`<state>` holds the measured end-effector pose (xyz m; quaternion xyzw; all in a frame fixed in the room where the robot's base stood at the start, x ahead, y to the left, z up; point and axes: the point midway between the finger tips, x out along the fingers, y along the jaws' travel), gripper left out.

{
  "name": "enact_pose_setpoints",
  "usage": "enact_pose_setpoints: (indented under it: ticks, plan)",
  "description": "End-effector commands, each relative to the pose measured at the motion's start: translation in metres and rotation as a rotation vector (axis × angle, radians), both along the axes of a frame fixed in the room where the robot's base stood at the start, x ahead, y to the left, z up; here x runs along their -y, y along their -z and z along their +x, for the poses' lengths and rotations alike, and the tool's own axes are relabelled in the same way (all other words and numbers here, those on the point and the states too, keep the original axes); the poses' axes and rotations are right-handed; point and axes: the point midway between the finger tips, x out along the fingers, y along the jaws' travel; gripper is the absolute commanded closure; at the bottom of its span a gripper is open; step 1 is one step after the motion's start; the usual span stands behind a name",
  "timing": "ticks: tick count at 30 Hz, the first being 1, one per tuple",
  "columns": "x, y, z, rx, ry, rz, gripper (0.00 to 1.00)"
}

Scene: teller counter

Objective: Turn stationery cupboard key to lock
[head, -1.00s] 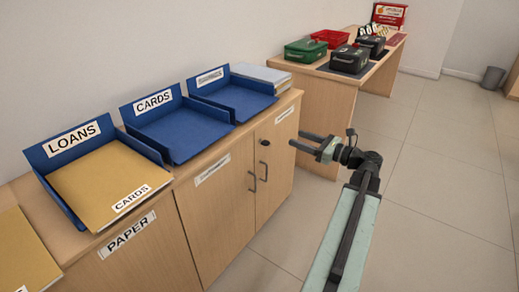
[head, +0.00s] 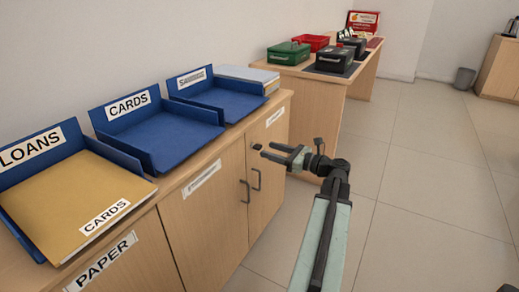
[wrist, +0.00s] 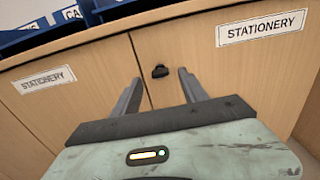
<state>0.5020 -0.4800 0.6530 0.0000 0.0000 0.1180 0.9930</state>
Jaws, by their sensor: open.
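The stationery cupboard (head: 221,203) is a light wood unit with two doors and dark bar handles. Its small black key (head: 257,147) sits near the top of the right door, close to the gap between the doors. In the wrist view the key (wrist: 160,71) shows between my finger tips and beyond them. My gripper (head: 272,152) is open and empty, pointing at the cupboard front; its fingers also show in the wrist view (wrist: 158,85). In the head view the fingertips lie just right of the key. I cannot tell whether they touch it.
Blue trays (head: 172,143) stand on the cupboard top, one holding a tan folder (head: 70,200). A desk (head: 357,90) with cash boxes stands beyond. Two door handles (head: 245,190) project below the key. The tiled floor (head: 420,210) at right is clear.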

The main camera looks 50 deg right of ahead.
Motion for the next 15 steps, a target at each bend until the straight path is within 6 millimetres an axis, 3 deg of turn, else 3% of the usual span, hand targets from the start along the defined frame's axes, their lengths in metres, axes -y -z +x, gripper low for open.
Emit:
enact_pose_setpoints:
  ticks: [6,15]
  plan:
    - [-0.009,0.000,0.036,0.000,-0.003,0.000,0.49]
    - [-0.011,0.000,0.044,0.000,0.000,0.000,0.49]
